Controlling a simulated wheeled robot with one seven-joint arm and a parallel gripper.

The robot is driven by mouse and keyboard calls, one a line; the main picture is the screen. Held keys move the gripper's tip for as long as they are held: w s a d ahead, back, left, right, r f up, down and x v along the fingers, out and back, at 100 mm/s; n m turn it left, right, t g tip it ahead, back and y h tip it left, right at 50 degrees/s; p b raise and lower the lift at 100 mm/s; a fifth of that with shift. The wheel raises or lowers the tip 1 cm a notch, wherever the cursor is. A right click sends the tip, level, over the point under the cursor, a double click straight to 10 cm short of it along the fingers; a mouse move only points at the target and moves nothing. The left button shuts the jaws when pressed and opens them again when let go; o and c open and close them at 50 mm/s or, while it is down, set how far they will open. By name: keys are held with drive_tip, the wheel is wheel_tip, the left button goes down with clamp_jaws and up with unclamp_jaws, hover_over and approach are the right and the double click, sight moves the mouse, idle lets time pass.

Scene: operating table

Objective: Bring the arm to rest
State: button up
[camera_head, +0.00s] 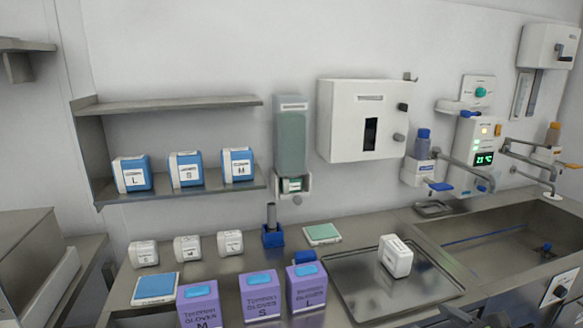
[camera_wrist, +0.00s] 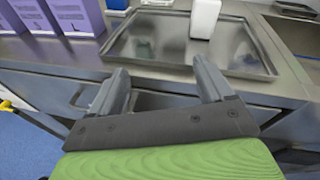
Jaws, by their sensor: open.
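My gripper (camera_wrist: 162,88) is open and empty in the wrist view. Its two fingers are spread apart, in front of the counter's front edge and the drawers below it. The metal tray (camera_wrist: 165,57) lies beyond the fingers on the counter, and a white box stands on it (camera_wrist: 205,17). In the head view the tray (camera_head: 350,286) and the white box (camera_head: 396,257) show at the right of the counter. Dark parts of my arm show at the bottom right edge of the head view; the gripper's fingers cannot be made out there.
Purple glove boxes (camera_head: 260,295) stand on the counter left of the tray. Small white boxes (camera_head: 187,249) stand behind them. Blue boxes (camera_head: 187,170) stand on the wall shelf. A sink (camera_head: 500,240) is at the right. Drawer fronts (camera_wrist: 60,88) lie below the counter edge.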

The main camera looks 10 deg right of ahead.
drive_tip(key=s+a+n+g+p, duration=0.2)
drive_tip(key=a+n+g+p, duration=0.3)
drive_tip(key=a+n+g, duration=0.9)
drive_tip(key=s+a+r+n+t+h+p, duration=0.1)
drive_tip(key=s+a+r+n+t+p, duration=0.1)
drive_tip(key=s+a+r+n, duration=0.3)
drive_tip(key=s+a+r+n+t+h+p, duration=0.2)
drive_tip(key=s+a+r+n, duration=0.3)
drive_tip(key=s+r+n, duration=0.3)
wheel_tip(320, 180, up, 4)
drive_tip(key=n+p, duration=0.1)
drive_tip(key=n, duration=0.3)
drive_tip(key=shift+a+f, duration=0.15)
drive_tip(key=shift+f, duration=0.05)
